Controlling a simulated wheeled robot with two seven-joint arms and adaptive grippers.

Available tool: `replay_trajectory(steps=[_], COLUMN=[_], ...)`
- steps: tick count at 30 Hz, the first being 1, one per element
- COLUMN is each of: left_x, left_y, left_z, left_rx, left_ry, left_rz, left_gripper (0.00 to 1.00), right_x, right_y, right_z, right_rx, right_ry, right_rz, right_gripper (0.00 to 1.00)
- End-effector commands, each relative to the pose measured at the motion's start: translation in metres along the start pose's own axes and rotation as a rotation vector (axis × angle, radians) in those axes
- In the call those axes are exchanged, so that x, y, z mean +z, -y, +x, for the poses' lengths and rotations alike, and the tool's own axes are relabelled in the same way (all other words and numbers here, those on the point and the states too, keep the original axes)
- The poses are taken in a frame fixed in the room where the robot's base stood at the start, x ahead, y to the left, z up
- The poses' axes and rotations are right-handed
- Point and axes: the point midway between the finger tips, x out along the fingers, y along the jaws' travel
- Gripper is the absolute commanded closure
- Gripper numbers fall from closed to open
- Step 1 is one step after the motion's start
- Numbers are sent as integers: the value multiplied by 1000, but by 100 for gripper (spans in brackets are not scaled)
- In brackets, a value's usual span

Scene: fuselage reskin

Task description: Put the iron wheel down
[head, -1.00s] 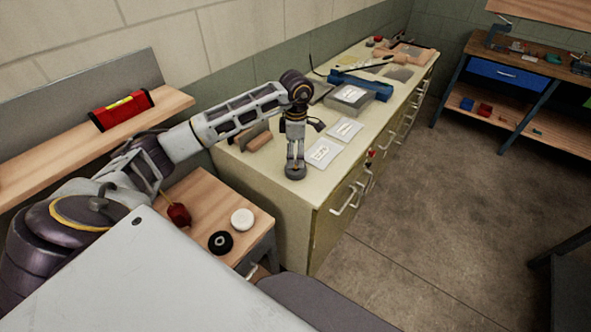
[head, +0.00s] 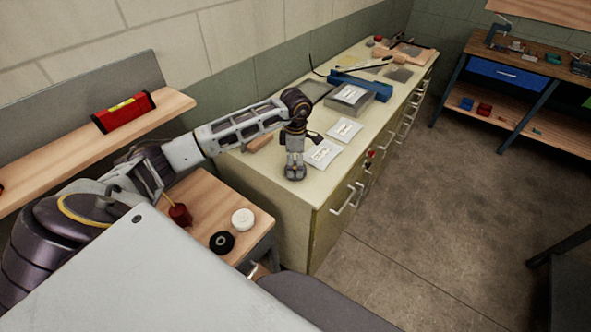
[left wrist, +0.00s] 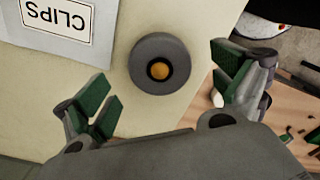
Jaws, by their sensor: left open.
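The iron wheel (left wrist: 151,50) is a dark grey disc with an orange centre. In the left wrist view it appears to lie flat on the cream cabinet top (left wrist: 130,20), near its edge. My left gripper (left wrist: 166,78) is open, with its green-padded fingers spread to either side of the wheel, apart from it. In the head view my left gripper (head: 295,174) points down at the near end of the cabinet top. There its fingers mostly hide the wheel. My right gripper is not in view.
A lower wooden top (head: 205,205) holds a white disc (head: 243,219), a black wheel (head: 221,242) and a red-handled tool (head: 180,214).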

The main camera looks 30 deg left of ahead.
Motion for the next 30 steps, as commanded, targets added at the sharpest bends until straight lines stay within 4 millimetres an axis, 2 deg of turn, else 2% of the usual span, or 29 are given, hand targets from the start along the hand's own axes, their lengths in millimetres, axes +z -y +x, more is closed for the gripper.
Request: replay_trajectory(steps=[3, 7, 21, 23, 30], left_x=[0, 0, 0, 0, 0], left_y=[0, 0, 0, 0, 0], left_z=[12, 19, 21, 21, 21], left_rx=[-1, 0, 1, 1, 1], left_ry=[-1, 1, 1, 1, 0], left_rz=[-2, -1, -1, -1, -1], left_gripper=[5, 5, 5, 10, 41], right_x=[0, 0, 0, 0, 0], right_y=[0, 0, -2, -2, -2], right_z=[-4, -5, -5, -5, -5], right_rx=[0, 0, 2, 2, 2], right_ry=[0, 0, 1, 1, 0], right_rz=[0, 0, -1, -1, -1], right_gripper=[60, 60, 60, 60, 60])
